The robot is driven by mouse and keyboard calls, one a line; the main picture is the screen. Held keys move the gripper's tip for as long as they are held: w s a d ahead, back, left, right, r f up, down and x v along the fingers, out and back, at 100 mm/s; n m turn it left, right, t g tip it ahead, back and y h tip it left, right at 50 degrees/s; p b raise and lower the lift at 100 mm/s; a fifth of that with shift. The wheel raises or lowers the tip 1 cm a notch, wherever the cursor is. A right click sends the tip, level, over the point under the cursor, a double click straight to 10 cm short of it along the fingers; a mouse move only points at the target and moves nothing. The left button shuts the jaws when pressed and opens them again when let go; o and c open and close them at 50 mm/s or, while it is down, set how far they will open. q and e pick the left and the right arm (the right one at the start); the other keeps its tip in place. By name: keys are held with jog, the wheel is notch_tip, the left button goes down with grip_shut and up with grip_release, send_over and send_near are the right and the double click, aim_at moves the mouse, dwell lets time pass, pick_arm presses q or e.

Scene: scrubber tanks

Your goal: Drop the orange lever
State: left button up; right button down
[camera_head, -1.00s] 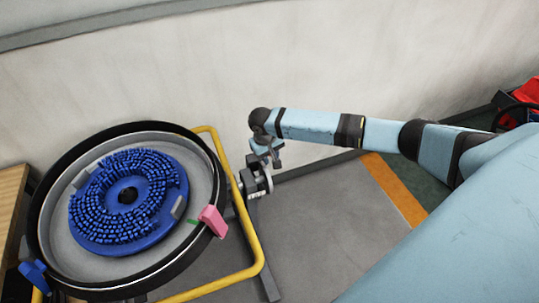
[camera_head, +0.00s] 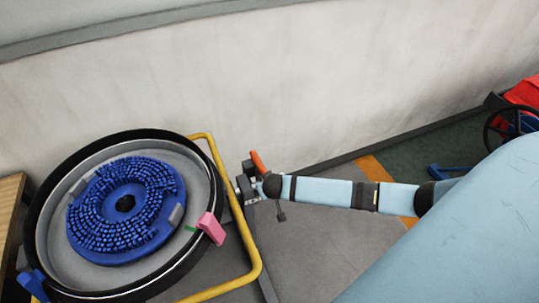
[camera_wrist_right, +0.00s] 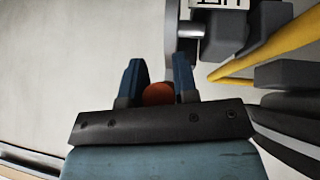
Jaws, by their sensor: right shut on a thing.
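The orange lever (camera_head: 257,161) sticks up at the mechanism just right of the yellow frame in the head view. My right gripper is there too, its dark wrist end beside the lever's base; its fingertips are mostly hidden in that view. In the right wrist view the two blue fingers of my right gripper (camera_wrist_right: 159,80) stand on either side of the round orange end of the lever (camera_wrist_right: 158,94) and are shut on it. My left gripper is in neither view.
A round tank (camera_head: 40,225) with a blue bristle brush (camera_head: 95,250) stands at left, with a pink tab (camera_head: 211,228) on its rim. A yellow tube frame (camera_head: 257,250) curves around it. A pale wall (camera_head: 350,80) rises behind. Grey floor is free at centre.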

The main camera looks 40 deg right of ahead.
jog(key=shift+s+f+t+h+b, duration=0.15)
jog(key=shift+f+t+b, duration=0.15)
jog(key=shift+f, duration=0.2)
jog(key=shift+s+f+t+h+b, duration=0.15)
jog(key=shift+f+t+b, duration=0.15)
jog(key=shift+f, duration=0.2)
jog(key=c, duration=0.9)
grip_release()
jog(key=shift+w, duration=0.1)
jog(key=v, duration=1.3)
jog(key=shift+s+a+r, duration=0.1)
jog(key=shift+s+r, duration=0.15)
jog(key=shift+s, duration=0.05)
jog(key=shift+a, duration=0.1)
jog(key=s+a+n+t+y+p, duration=0.1)
jog(key=s+a+y+p, duration=0.1)
jog(key=s+a, duration=0.2)
jog(key=s+a+n+t+y+p, duration=0.1)
jog(key=s+a+n+y, duration=0.1)
jog(key=s+a, duration=0.1)
jog(key=s+a+r+n+t+y+p, duration=0.1)
jog(key=s+a+y+p, duration=0.1)
jog(key=s, duration=0.4)
jog(key=shift+a+n+t+y+p, duration=0.3)
jog(key=shift+a+n+y, duration=0.15)
jog(key=shift+a, duration=0.85)
